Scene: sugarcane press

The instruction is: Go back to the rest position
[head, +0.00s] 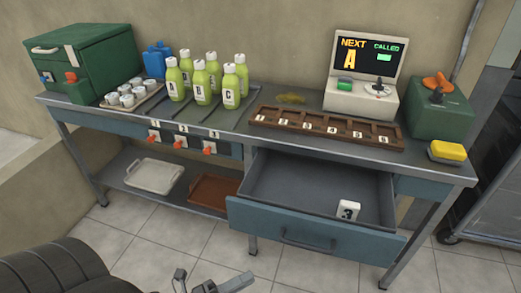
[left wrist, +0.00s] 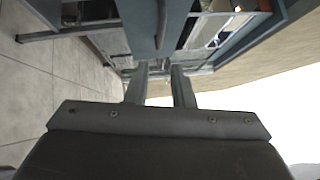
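My left gripper (head: 213,277) shows at the bottom edge of the head view, low in front of the bench and over the floor. Its two fingers stand apart with nothing between them. The left wrist view shows the same gripper (left wrist: 159,74) open and empty, with a gap between its fingers. The bench (head: 300,152) is beyond it, apart from the fingers. My right gripper is not in view.
The bench carries a green box (head: 85,55), several green bottles (head: 201,84), cups, a wooden numbered tray (head: 325,127), a screen console (head: 362,85) and a yellow sponge (head: 447,151). The drawer juts out over the floor. Tiled floor (head: 150,232) in front is clear.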

